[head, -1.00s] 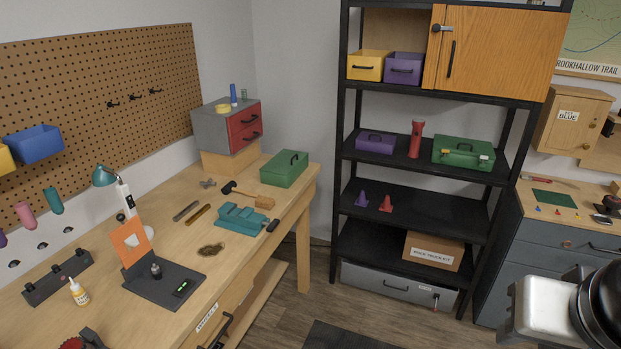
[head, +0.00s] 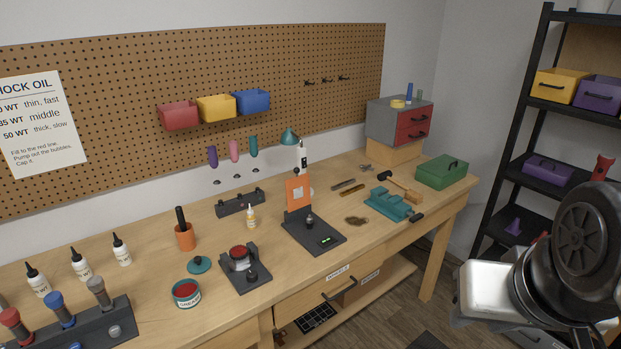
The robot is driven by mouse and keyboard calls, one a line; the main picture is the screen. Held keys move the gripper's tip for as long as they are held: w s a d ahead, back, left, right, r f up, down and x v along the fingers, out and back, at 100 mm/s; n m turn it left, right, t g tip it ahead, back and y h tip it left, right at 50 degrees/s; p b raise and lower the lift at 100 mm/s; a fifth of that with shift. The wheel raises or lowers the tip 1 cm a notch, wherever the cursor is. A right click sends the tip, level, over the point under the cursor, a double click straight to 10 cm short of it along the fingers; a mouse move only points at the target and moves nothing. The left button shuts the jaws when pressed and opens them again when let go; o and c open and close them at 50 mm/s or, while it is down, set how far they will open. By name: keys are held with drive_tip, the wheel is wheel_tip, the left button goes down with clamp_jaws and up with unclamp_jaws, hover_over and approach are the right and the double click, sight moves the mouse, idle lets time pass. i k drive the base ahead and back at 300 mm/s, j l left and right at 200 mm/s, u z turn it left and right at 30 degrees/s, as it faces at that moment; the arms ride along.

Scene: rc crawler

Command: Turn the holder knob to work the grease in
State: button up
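A dark holder (head: 244,270) stands on the workbench, left of the middle in the head view. A round part with red on top (head: 239,252) sits in it. A small dark knob (head: 252,276) shows at the holder's front. An open tin labelled as grease (head: 186,293), with red contents, stands to the left of the holder. A teal lid (head: 199,265) lies on the bench behind the tin. Part of my arm shows at the lower right, well away from the holder. My gripper's fingers are not seen.
On the workbench (head: 150,310), white bottles and a shock stand (head: 95,325) are at the left. A dark base with an orange panel (head: 298,195) and a teal vise (head: 388,204) are to the right. The black shelf (head: 515,130) stands at the far right.

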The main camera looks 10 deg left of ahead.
sight(251, 276)
drive_tip(key=u, duration=1.6)
drive_tip(key=z, duration=0.3)
drive_tip(key=k+j+z, duration=0.15)
drive_tip(key=i+j+u, duration=0.2)
drive_tip(key=i+u, duration=0.2)
drive_tip(key=i, duration=0.2)
